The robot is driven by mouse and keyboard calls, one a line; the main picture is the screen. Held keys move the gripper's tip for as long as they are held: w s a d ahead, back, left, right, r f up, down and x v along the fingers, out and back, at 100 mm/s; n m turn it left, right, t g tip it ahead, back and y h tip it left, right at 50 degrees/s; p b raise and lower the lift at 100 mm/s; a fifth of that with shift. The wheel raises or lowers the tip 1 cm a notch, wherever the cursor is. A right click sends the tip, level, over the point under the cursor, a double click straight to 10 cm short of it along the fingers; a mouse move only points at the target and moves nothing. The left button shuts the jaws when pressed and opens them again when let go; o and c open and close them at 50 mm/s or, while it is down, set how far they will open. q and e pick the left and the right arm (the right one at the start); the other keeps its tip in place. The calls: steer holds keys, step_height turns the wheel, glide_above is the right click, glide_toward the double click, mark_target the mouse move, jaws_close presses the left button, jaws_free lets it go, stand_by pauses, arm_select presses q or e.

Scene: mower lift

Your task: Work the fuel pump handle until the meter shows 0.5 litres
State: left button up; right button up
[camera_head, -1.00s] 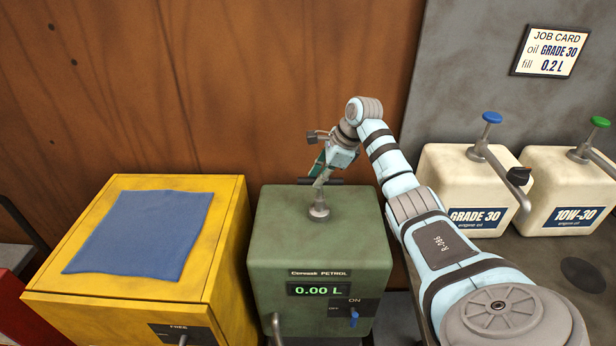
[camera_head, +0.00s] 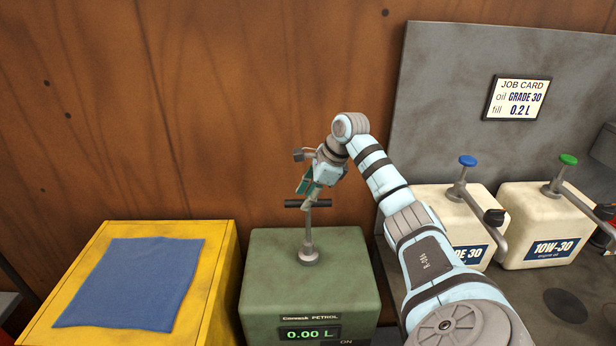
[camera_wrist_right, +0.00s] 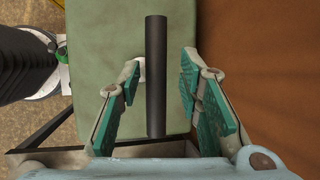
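The green petrol pump box (camera_head: 268,262) stands at the lower middle of the head view. Its meter (camera_head: 308,334) reads 0.00 L. A black T-bar handle (camera_head: 292,203) tops a grey rod rising from the box. My right gripper (camera_head: 306,190) is at the handle, just above the bar. In the right wrist view the black bar (camera_wrist_right: 156,75) runs between the two green-padded fingers of the gripper (camera_wrist_right: 160,95), with gaps on both sides, so it is open. My left gripper is not in view.
A yellow box (camera_head: 218,275) with a blue cloth (camera_head: 135,280) stands left of the pump. On the right are cream oil containers, one labelled 10W-30 (camera_head: 540,215), with pump levers. A job card (camera_head: 517,98) hangs on the grey panel. A wooden wall (camera_head: 200,100) is behind.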

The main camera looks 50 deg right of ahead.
steer(key=shift+f, duration=0.1)
steer(key=v, duration=1.2)
